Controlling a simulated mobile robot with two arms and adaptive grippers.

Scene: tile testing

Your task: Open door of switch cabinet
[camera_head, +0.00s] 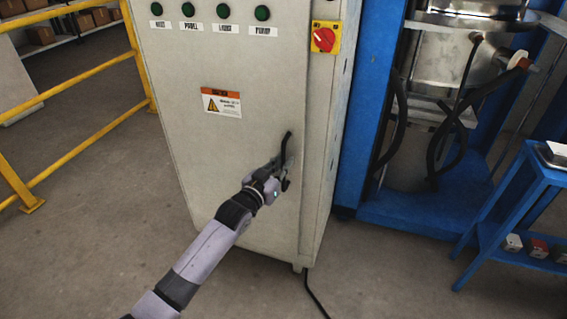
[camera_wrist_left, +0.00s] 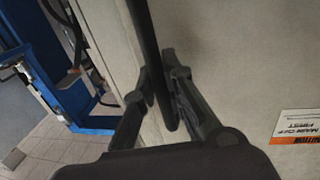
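The switch cabinet (camera_head: 185,120) is a tall light-grey box, and its front door looks shut. A black door handle (camera_head: 287,146) is at the right side of the door; in the left wrist view it is a dark bar (camera_wrist_left: 147,30) running down between the fingers. My left gripper (camera_head: 279,173) is at the lower part of the handle. In the left wrist view its fingers (camera_wrist_left: 164,88) converge on both sides of the bar and appear to touch it. My right gripper is not in view.
A red rotary switch (camera_head: 324,39) and green buttons are high on the cabinet. A yellow railing (camera_head: 75,73) stands at left. A blue machine frame (camera_head: 365,110) and blue side table (camera_head: 520,200) stand at right. The floor in front is clear except for a black cable (camera_head: 316,298).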

